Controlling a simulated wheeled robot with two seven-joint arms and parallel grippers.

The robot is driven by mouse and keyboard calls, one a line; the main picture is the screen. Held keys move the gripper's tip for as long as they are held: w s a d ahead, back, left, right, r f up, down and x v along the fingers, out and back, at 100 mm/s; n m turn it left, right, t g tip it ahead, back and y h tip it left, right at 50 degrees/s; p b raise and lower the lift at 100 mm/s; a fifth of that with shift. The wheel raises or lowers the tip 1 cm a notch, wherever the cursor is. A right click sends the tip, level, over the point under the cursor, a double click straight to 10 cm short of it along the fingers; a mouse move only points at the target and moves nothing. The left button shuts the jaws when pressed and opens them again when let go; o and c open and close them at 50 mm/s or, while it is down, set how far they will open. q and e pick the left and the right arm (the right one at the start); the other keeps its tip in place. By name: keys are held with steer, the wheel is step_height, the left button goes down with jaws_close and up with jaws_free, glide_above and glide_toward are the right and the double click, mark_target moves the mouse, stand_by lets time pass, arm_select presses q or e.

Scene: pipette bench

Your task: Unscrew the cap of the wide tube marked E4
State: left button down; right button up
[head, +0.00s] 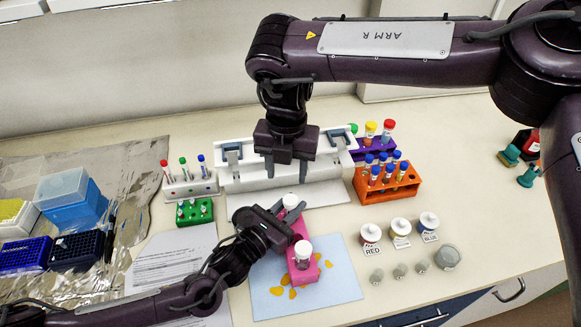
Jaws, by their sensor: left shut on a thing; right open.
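A pink rack (305,268) stands on a light blue mat (345,287) and carries two wide tubes with white caps. The near wide tube (303,256) stands in the front of the rack. The far wide tube shows mainly its white cap (290,201); my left gripper hides much of its body. The marking E4 cannot be read on either. My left gripper (289,222) reaches in from the left and is shut, apparently on the far wide tube. My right gripper (287,172) points down, open and empty, above and just behind the far tube's cap.
Labelled jars (371,234) and small weights (400,271) sit right of the mat. A green rack (194,212) and paper lie left. Yellow patches mark the mat.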

mark_target(291, 199)
steer(key=m, duration=1.3)
steer(key=shift+d+m, duration=0.1)
steer(key=shift+m, duration=0.3)
steer(key=m, duration=0.6)
steer(key=shift+d+m, duration=0.1)
steer(key=shift+m, duration=0.2)
steer(key=m, duration=0.6)
steer(key=shift+d, duration=0.2)
steer(key=shift+m, duration=0.3)
steer(key=shift+f, duration=3.95)
steer(key=c, duration=1)
steer(key=shift+c, duration=0.2)
